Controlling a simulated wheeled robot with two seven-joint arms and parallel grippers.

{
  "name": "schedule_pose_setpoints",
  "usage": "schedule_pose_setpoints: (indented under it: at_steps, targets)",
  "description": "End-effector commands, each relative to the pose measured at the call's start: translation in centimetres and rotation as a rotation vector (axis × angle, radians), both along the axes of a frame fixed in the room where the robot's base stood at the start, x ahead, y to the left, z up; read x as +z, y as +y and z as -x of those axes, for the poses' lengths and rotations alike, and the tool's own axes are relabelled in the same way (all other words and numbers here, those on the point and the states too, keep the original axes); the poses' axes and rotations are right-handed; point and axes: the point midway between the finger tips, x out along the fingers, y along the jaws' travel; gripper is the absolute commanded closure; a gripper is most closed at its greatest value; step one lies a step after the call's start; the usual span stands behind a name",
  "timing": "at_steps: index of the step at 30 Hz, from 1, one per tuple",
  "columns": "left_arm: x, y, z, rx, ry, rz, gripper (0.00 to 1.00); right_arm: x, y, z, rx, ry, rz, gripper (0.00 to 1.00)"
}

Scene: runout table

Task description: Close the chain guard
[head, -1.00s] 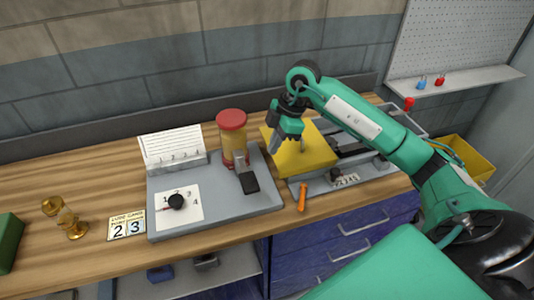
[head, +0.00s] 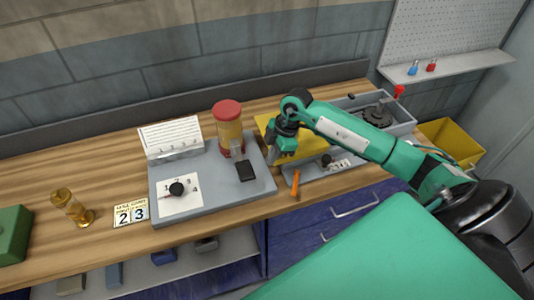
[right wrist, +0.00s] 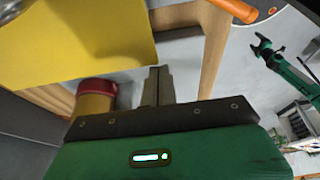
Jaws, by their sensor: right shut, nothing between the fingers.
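The yellow panel that appears to be the chain guard (head: 312,151) is at the left part of a grey tray unit (head: 310,174) in the head view. The right part of the unit is uncovered and shows a dark round part (head: 377,115). My right gripper (head: 277,157) is shut and empty at the panel's left side, pointing down. In the right wrist view the closed fingers (right wrist: 155,78) are near the edge of the yellow panel (right wrist: 75,40); I cannot tell whether they touch. My arm hides part of the panel. My left gripper is not in view.
A grey board with a red-lidded jar (head: 229,125), a dial (head: 177,189) and a black block (head: 245,171) stands just left. An orange handle (head: 295,188) is at the front. A yellow bin (head: 452,140) is at right.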

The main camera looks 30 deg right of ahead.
Motion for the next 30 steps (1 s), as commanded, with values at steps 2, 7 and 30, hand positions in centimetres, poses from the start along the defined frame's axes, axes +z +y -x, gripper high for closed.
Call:
schedule_pose_setpoints:
  at_steps: [2,7,30]
  targets:
    - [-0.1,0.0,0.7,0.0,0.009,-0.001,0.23,0.0,0.0,0.0,0.0,0.0,0.0,1.0]
    - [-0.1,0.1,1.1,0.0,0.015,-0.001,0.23,0.0,0.0,0.0,0.0,0.0,-0.001,1.0]
    - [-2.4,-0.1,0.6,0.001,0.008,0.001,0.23,-0.3,-14.7,3.6,-0.004,0.004,0.006,1.0]
